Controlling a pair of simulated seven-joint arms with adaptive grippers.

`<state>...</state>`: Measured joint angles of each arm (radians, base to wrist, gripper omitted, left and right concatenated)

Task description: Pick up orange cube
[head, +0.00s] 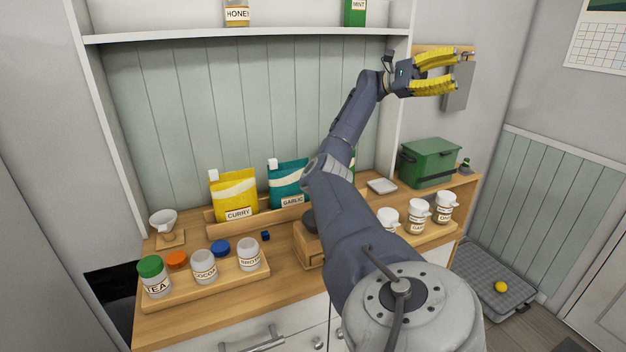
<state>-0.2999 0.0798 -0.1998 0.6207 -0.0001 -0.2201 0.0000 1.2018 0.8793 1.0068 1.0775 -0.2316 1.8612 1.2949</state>
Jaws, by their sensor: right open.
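I cannot make out an orange cube in the head view. A small yellow-orange round thing (501,286) lies on a grey mat on the floor at the right. My right gripper (456,70) has yellow fingers, is open and empty, and is raised high at the upper right, far from both. My right arm hides part of the counter's middle. My left gripper is not in view.
Yellow (235,192) and teal (287,180) packets stand at the back. White jars (418,215) and a green box (430,160) stand right. Shelf (200,34) above.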

